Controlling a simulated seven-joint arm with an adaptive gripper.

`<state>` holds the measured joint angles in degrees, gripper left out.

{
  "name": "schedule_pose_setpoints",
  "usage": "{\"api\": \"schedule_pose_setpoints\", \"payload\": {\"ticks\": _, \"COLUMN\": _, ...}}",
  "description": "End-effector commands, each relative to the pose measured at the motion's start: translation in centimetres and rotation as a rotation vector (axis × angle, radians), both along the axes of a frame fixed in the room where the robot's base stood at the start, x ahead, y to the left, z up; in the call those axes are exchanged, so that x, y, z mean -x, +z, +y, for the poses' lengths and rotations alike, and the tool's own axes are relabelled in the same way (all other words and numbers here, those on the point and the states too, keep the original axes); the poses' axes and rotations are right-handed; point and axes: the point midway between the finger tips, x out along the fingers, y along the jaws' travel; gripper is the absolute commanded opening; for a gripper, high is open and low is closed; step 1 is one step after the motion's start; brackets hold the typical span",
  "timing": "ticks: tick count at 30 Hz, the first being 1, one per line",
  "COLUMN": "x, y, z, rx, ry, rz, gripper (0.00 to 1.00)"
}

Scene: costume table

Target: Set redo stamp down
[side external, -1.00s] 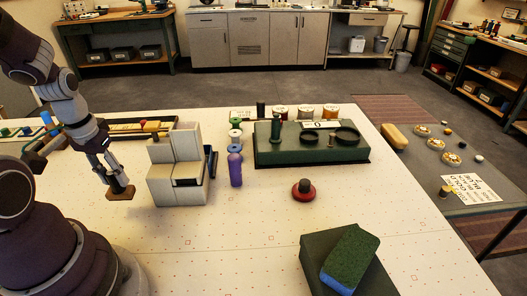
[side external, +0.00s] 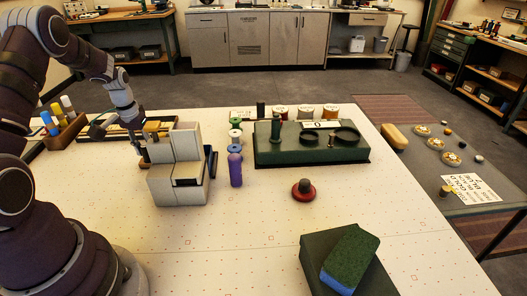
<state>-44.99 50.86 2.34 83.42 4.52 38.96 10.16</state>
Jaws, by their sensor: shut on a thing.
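My gripper (side external: 138,149) points down at the left side of the grey stepped block (side external: 180,180). It is shut on a dark stamp with a brown base (side external: 145,161). The block hides part of this stamp, and no marking on it can be read. I cannot tell whether its base touches the table or the block. An orange-brown piece (side external: 152,127) shows above the block's left part, close to my gripper.
A purple bottle (side external: 235,170) and spools (side external: 235,135) stand right of the block. A dark green case (side external: 312,150) lies behind a round red piece with a dark knob (side external: 303,190). A green-and-blue sponge (side external: 350,258) lies in front. The table's middle front is clear.

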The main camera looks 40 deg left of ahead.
Motion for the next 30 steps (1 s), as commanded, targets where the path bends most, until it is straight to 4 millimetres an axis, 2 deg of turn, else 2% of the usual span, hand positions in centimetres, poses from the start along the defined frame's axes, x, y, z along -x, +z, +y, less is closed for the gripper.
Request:
{"api": "schedule_pose_setpoints", "payload": {"ticks": 8, "x": 0.0, "y": -0.3, "z": 0.0, "rx": -0.001, "ry": 0.000, "rz": 0.001, "gripper": 0.00}}
{"api": "schedule_pose_setpoints", "payload": {"ticks": 9, "x": 0.0, "y": -0.2, "z": 0.0, "rx": -0.001, "ry": 0.000, "rz": 0.001, "gripper": 0.31}}
{"api": "schedule_pose_setpoints", "payload": {"ticks": 14, "x": 0.0, "y": -0.2, "z": 0.0, "rx": -0.001, "ry": 0.000, "rz": 0.001, "gripper": 0.51}}
{"api": "schedule_pose_setpoints", "payload": {"ticks": 24, "x": 0.0, "y": 0.2, "z": 0.0, "rx": -0.002, "ry": 0.000, "rz": -0.001, "gripper": 0.52}}
{"api": "schedule_pose_setpoints", "payload": {"ticks": 26, "x": 0.0, "y": 1.0, "z": 0.0, "rx": -0.004, "ry": 0.000, "rz": -0.002, "gripper": 0.52}}
{"api": "schedule_pose_setpoints", "payload": {"ticks": 30, "x": 0.4, "y": 4.4, "z": -0.1, "rx": -0.007, "ry": 0.000, "rz": -0.005, "gripper": 0.52}}
